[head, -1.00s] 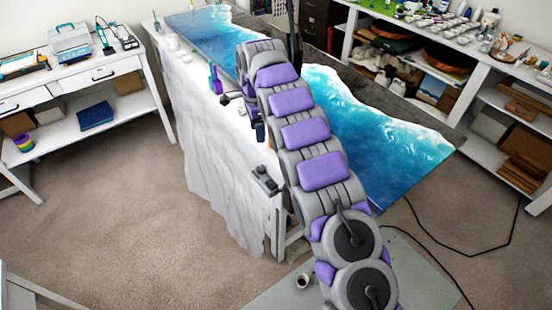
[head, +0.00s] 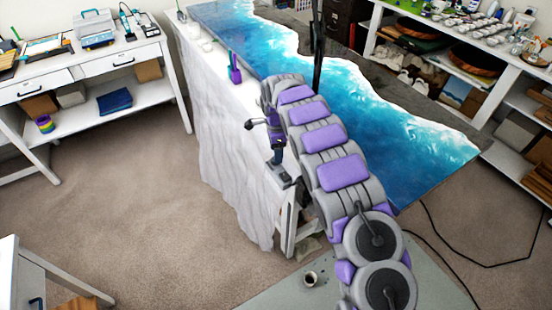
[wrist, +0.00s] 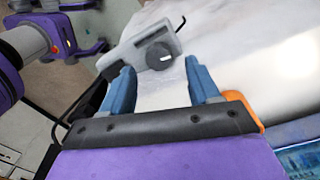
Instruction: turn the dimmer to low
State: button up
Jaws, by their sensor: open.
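The dimmer is a grey box (wrist: 138,50) with a dark round knob (wrist: 158,56) bearing a short white mark, which points toward the right in the wrist view. It sits on the white-draped table; in the head view the dimmer (head: 278,171) is at the table's near corner, partly hidden by my gripper. My gripper (wrist: 159,68) is open, its two blue fingers apart with nothing between them. The knob appears just beyond and between the fingertips; I see no contact. In the head view my gripper (head: 278,155) is close above the dimmer.
A blue-and-white resin panel (head: 370,110) lies along the table to the right, beside my arm. A cup (head: 310,278) is on the floor mat. Carpet at left is clear.

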jog(key=shift+s+a+f, duration=0.1)
jog(key=shift+a+f, duration=0.1)
jog(key=shift+f, duration=1.35)
jog(key=shift+r, duration=0.1)
jog(key=c, duration=1)
